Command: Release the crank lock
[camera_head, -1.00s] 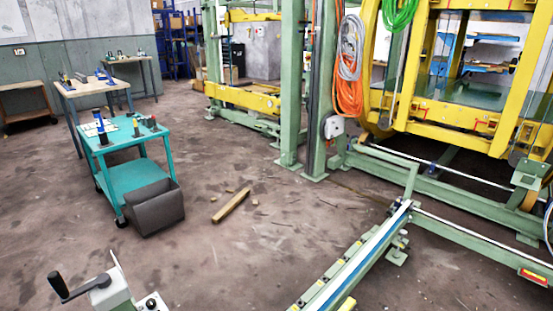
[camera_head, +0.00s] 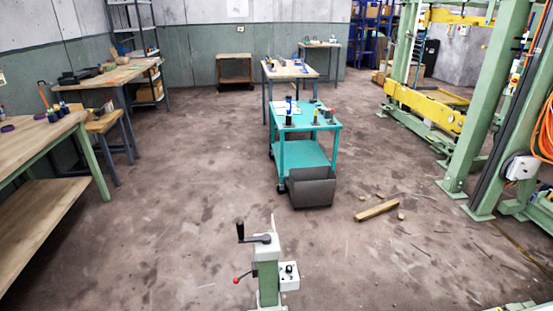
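The crank (camera_head: 254,236) has a black handle and arm and sits on top of a green and white post (camera_head: 267,275) at the bottom middle of the head view. A small lever with a red knob (camera_head: 237,280) sticks out to the left of the post, below the crank. A white control box (camera_head: 289,277) with a dark knob is fixed to the post's right side. I cannot tell from here which part is the crank lock. Neither of my grippers is in view.
A teal cart (camera_head: 306,153) with a dark bin (camera_head: 311,190) at its front stands beyond the post. A wooden beam (camera_head: 377,210) lies on the floor to the right. Workbenches (camera_head: 40,165) line the left. A green frame (camera_head: 487,110) stands at right. Floor around the post is clear.

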